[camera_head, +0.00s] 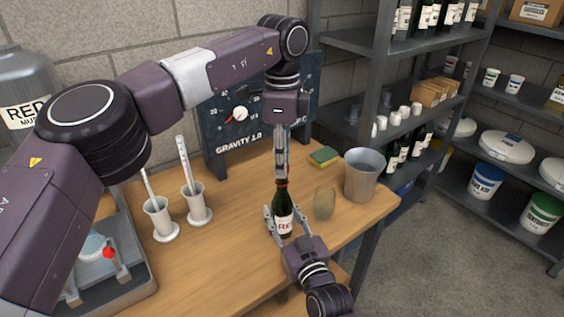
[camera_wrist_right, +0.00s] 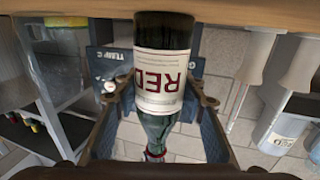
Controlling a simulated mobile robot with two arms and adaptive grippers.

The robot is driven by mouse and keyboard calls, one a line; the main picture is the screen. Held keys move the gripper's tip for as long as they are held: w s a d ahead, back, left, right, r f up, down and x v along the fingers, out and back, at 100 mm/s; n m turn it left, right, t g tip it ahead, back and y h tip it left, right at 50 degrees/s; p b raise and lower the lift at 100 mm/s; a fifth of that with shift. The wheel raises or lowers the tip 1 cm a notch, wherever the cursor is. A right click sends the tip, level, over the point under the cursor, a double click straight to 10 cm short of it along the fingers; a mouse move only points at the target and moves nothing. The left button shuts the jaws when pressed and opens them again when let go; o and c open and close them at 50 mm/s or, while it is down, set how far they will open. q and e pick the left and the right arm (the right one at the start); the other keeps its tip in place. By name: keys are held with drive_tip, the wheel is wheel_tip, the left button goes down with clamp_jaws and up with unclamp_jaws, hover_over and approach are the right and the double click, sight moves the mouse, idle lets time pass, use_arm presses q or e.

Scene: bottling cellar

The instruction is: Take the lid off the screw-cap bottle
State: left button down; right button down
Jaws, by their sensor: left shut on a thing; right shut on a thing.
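The screw-cap bottle (camera_head: 283,221) is dark green with a white label reading RED and stands upright near the table's front edge. Its label also shows upside down in the right wrist view (camera_wrist_right: 163,80). My right gripper (camera_head: 285,213) is shut around the bottle's body, one finger on each side. My left gripper (camera_head: 281,172) points straight down from above and is shut on the lid at the bottle's top. The red lid (camera_head: 282,183) is mostly hidden by the left fingers. I cannot tell whether it is seated on the neck or loose.
A cork-coloured rounded object (camera_head: 324,203) stands close right of the bottle, with a metal bucket (camera_head: 361,176) beyond it. A sponge (camera_head: 323,157) lies further back. Two white cylinders (camera_head: 197,204) with rods stand left. A dark gravity board (camera_head: 232,142) stands behind; shelves (camera_head: 375,45) are at right.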

use_arm(q)
drive_tip(key=shift+r, duration=2)
use_arm(e)
drive_tip(key=c, duration=1.2)
unclamp_jaws()
drive_tip(key=shift+o, duration=0.2)
drive_tip(key=shift+s, duration=0.1)
